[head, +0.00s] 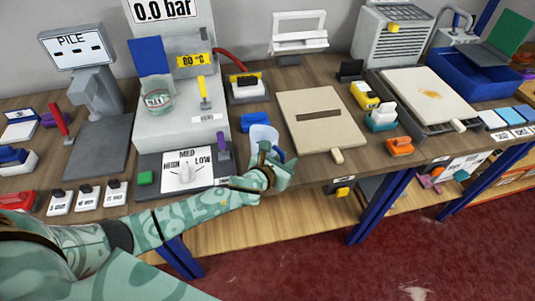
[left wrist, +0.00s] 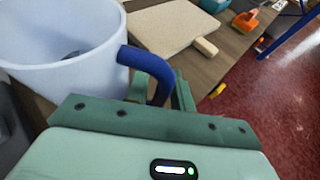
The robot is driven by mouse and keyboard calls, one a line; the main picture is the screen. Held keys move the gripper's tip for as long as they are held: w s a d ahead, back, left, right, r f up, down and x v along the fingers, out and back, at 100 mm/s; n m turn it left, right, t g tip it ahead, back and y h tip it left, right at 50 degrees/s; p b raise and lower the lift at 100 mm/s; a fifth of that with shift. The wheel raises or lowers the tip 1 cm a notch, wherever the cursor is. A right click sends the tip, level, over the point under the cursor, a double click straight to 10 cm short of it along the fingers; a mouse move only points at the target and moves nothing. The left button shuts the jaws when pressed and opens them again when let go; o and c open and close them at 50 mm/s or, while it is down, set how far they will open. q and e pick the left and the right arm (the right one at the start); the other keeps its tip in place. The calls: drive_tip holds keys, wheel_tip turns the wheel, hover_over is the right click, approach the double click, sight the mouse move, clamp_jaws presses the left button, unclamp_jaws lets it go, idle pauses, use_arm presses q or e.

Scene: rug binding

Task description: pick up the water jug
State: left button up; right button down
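The water jug is a pale, translucent white-blue vessel with a thick blue handle. In the head view the jug (head: 262,133) stands upright near the front edge of the bench, right of the grey press. In the left wrist view the jug (left wrist: 60,55) fills the upper left, its open mouth facing up. My left gripper (head: 276,166) is at the handle, on the jug's right front side. Its green fingers (left wrist: 160,92) lie close on both sides of the handle and look shut on it. The fingertips are partly hidden by the handle. My right gripper is not in view.
A beige board (head: 320,105) with a wooden tab lies right of the jug. A blue item (head: 254,118) sits just behind it. A purple lever (head: 222,146) and a dial panel (head: 150,163) are close on its left. Shelving stands below the bench over red floor.

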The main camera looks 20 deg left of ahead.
use_arm(q)
clamp_jaws()
drive_tip(key=shift+r, duration=0.15)
drive_tip(key=shift+r+p, duration=0.55)
drive_tip(key=shift+r, duration=0.3)
drive_tip(key=s+d+r+p, duration=0.5)
drive_tip(key=s+d+r, duration=0.2)
drive_tip(key=s+r, duration=0.4)
drive_tip(key=shift+s+d, duration=0.25)
drive_tip(key=shift+d, duration=0.15)
idle(0.8)
